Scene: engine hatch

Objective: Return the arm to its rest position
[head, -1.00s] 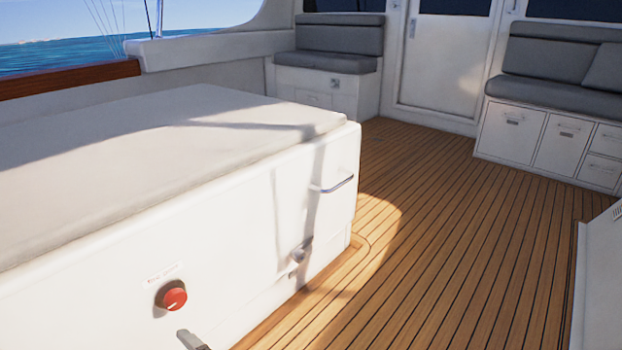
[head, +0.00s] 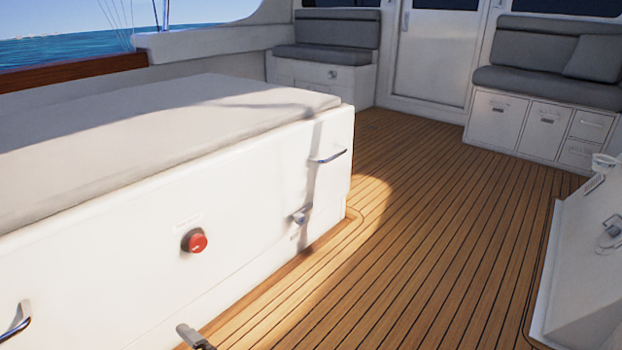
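Only a small grey metal end, which looks like part of my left gripper (head: 196,338), shows at the bottom edge of the head view, left of centre. It is in front of the lower side of the white engine box. The rest of that arm is below the frame, and I cannot tell if the fingers are open or shut. Nothing is visibly held. My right gripper is not in view.
The white box (head: 130,262) has a grey-white cushion top, a red button (head: 195,241), a latch (head: 299,216) and metal handles (head: 329,157). The teak floor (head: 430,230) is clear to its right. A white panel (head: 590,260) stands at the right edge.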

